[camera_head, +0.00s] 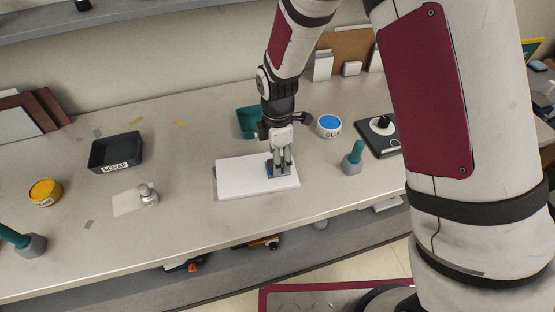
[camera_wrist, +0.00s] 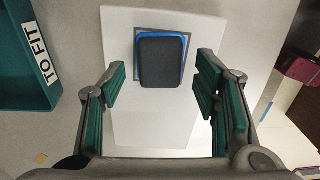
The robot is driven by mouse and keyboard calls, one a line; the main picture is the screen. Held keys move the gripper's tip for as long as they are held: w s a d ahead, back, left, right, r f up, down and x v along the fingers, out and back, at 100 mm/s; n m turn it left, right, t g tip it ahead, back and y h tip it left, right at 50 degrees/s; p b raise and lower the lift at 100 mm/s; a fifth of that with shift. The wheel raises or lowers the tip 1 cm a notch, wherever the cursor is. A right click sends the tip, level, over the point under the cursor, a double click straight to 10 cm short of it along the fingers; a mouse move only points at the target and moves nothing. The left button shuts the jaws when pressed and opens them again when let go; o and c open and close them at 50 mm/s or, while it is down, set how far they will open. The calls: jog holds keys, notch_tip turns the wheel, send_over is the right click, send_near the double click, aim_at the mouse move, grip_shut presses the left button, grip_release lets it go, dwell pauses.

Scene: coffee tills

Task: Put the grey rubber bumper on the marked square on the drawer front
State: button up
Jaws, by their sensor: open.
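The grey rubber bumper (camera_wrist: 162,62) is a dark rounded rectangle. It lies over a blue marked square (camera_wrist: 139,40) on the white drawer front (camera_wrist: 118,60), and blue shows along its top and sides. In the head view the white drawer front (camera_head: 240,177) lies flat on the bench, with the blue mark (camera_head: 269,168) near its right end, partly hidden by my fingers. My gripper (camera_head: 282,163) is above the mark. In the wrist view my gripper (camera_wrist: 160,95) is open, its teal pads apart on either side, with the bumper free between and beyond them.
A teal TO FIT tray (camera_wrist: 30,62) stands beside the drawer front. A black SCRAP tray (camera_head: 116,152), a yellow tub (camera_head: 45,191), a blue-topped GLUE tub (camera_head: 329,125) and a teal-handled tool (camera_head: 353,160) stand around.

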jog(key=s+d+r+m+t, duration=0.1)
jog(key=d+r+m, duration=0.15)
jog(key=r, duration=0.65)
jog(key=s+d+r+m, duration=0.1)
jog(key=d+r+m, duration=0.15)
jog(key=r, duration=0.65)
jog(key=s+d+r+m+t, duration=0.2)
jog(key=s+d+r+m, duration=0.4)
jog(key=s+m, duration=0.2)
jog(key=s+d+r+m+t, duration=0.2)
jog(key=s+d+r+m, duration=0.5)
jog(key=s+m, duration=0.1)
jog(key=shift+s+t+b, duration=0.3)
jog(key=shift+s+b, duration=0.15)
jog(key=shift+s, duration=0.15)
